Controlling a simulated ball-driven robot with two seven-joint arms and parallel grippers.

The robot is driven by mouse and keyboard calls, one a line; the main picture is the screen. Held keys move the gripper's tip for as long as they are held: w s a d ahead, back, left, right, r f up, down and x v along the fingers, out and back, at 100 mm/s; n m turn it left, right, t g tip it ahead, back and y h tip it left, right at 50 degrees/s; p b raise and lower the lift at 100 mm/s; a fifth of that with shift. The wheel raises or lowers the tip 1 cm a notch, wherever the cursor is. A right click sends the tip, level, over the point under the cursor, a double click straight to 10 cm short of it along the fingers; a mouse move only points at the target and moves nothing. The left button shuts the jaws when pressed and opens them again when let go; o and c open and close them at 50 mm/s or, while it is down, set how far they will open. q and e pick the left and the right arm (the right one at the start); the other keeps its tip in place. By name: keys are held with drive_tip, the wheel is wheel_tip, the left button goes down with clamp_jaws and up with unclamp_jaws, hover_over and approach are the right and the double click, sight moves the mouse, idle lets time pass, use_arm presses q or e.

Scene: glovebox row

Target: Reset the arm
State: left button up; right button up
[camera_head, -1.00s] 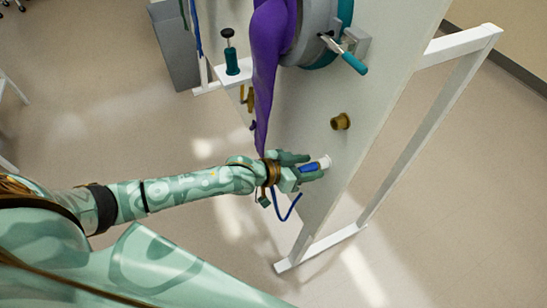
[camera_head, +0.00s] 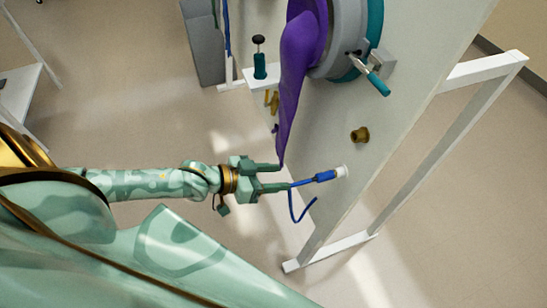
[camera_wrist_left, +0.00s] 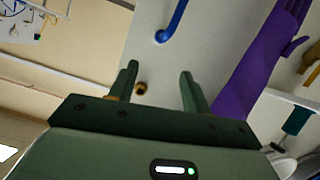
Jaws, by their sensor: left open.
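My left gripper (camera_head: 285,177) is open, with its two fingers apart and nothing between them. It is just left of a blue plug (camera_head: 325,176), which sits at a white port (camera_head: 341,171) on the pale panel (camera_head: 400,110). A thin blue cable (camera_head: 293,208) runs from the plug and hangs in a loop under the fingers. One finger looks close to the cable; I cannot tell if they touch. In the left wrist view, the open fingers (camera_wrist_left: 159,72) point at the panel, with a blue piece (camera_wrist_left: 173,20) above them. My right gripper is not in view.
A purple glove (camera_head: 297,75) hangs from a round port close above the gripper. A brass fitting (camera_head: 360,134) sticks out of the panel. A teal-handled clamp (camera_head: 377,83) is higher up. A white frame (camera_head: 450,130) stands at the right. Floor is clear below the arm.

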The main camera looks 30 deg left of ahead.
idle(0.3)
use_arm(q)
drive_tip(key=w+a+f+m+y, duration=0.1)
drive_tip(key=a+f+y, duration=0.4)
drive_tip(key=a+f, duration=0.6)
drive_tip(key=s+a+f+g+y, duration=0.1)
drive_tip(key=s+a+f+y, duration=0.15)
drive_tip(key=f, duration=0.35)
drive_tip(key=s+a+f+g+y, duration=0.1)
drive_tip(key=s+a+f, duration=0.3)
drive_tip(key=f, duration=0.3)
drive_tip(key=s+d+f+n+g+y, duration=0.1)
drive_tip(key=s+f+g, duration=0.2)
drive_tip(key=s+f, duration=0.45)
drive_tip(key=s+d+f+n+g+y, duration=0.15)
drive_tip(key=s+f, duration=0.35)
drive_tip(key=s, duration=0.5)
drive_tip(key=s+d+f+g+h, duration=0.2)
drive_tip(key=s+d+f+g, duration=0.1)
drive_tip(key=s+d, duration=0.7)
drive_tip(key=shift+s+d+n+b, duration=0.35)
drive_tip(key=shift+s+n+b, duration=0.1)
drive_tip(key=shift+s, duration=0.5)
